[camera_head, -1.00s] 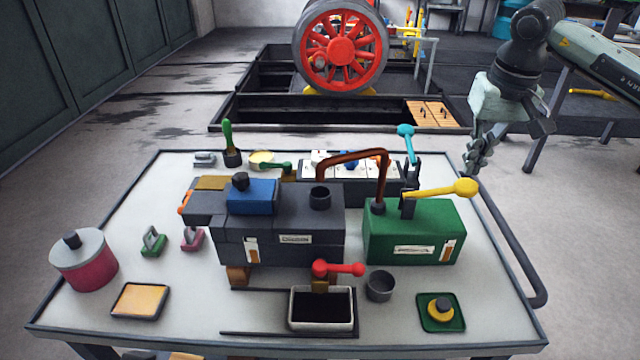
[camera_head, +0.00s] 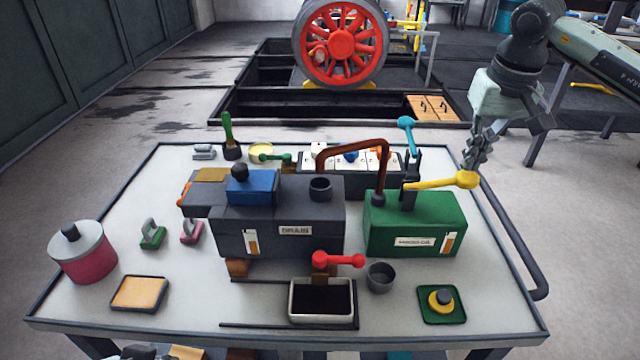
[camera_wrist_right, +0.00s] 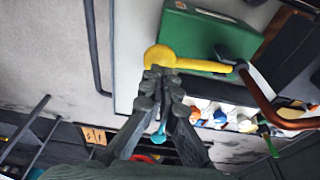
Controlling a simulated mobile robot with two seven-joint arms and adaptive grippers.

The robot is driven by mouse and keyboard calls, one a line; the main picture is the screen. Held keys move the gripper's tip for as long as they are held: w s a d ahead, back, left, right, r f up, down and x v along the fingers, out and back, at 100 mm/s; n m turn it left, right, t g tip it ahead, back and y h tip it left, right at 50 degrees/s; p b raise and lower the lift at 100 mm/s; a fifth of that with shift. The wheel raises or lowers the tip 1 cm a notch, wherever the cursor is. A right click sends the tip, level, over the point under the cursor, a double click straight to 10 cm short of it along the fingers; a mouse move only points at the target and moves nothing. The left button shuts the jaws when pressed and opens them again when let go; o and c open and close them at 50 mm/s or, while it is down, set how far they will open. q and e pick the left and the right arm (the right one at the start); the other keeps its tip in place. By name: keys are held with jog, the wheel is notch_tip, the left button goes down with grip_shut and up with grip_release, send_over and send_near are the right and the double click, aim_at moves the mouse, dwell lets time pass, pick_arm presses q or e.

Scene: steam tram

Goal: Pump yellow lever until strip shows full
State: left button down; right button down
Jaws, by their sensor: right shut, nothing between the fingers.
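The yellow lever (camera_head: 440,183) sticks out to the right, nearly level, from the top of the green box (camera_head: 385,235). Its round knob is at the box's right end. A small orange and pale strip (camera_head: 449,244) is on the box's front; its exact level is too small to read. My right gripper (camera_head: 469,166) is shut and empty, pointing down at the knob. In the right wrist view, the shut fingertips (camera_wrist_right: 162,72) overlap the near edge of the yellow knob (camera_wrist_right: 159,57); I cannot tell whether they touch.
A cyan lever (camera_head: 406,123) stands upright behind the yellow one. A brown pipe (camera_head: 350,146) arches from the green box towards the dark machine (camera_head: 290,215). A rail (camera_head: 541,285) runs along the bench's right side. A red lever (camera_head: 340,260) sits in front.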

aim_at(468, 176)
jog(key=shift+f+b, duration=1.7)
jog(key=shift+f, duration=1)
jog(key=shift+r+p, duration=2.25)
jog(key=shift+r, duration=0.95)
jog(key=shift+f, duration=0.15)
jog(key=shift+f+b, duration=2.1)
jog(key=shift+f, duration=0.9)
jog(key=shift+r+p, duration=2.2)
jog(key=shift+r, duration=0.95)
jog(key=shift+f, duration=0.15)
